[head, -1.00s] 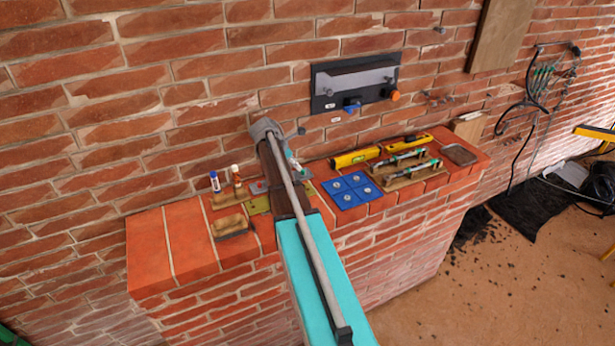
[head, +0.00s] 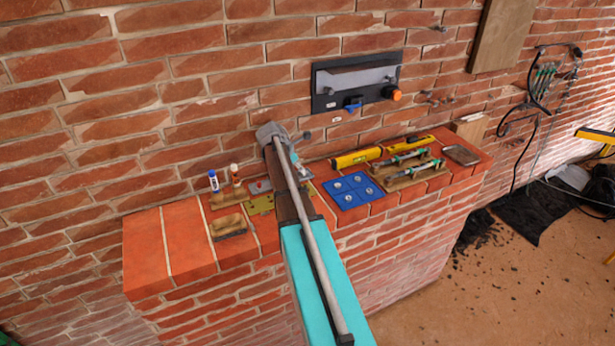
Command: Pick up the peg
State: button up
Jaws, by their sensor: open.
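My gripper (head: 299,150) is at the far end of my arm, above the brick ledge and in front of the wall, below and left of the black panel. It is open; its fingers are small and partly hidden by my wrist, and I see nothing held. Several small metal pegs (head: 430,97) stick out of the wall to the right of the panel, apart from my gripper. I cannot tell which one is the task's peg, or whether another lies hidden behind my arm.
The brick ledge (head: 185,245) holds a blue plate (head: 352,190), a yellow level (head: 356,158), green-handled tools (head: 408,172), a brush (head: 229,226) and glue tubes (head: 214,182). The black panel (head: 322,104) is on the wall. The ledge's left end is clear.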

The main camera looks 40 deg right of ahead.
jog(key=shift+b+x, duration=0.65)
jog(key=shift+x, duration=0.45)
grip_shut()
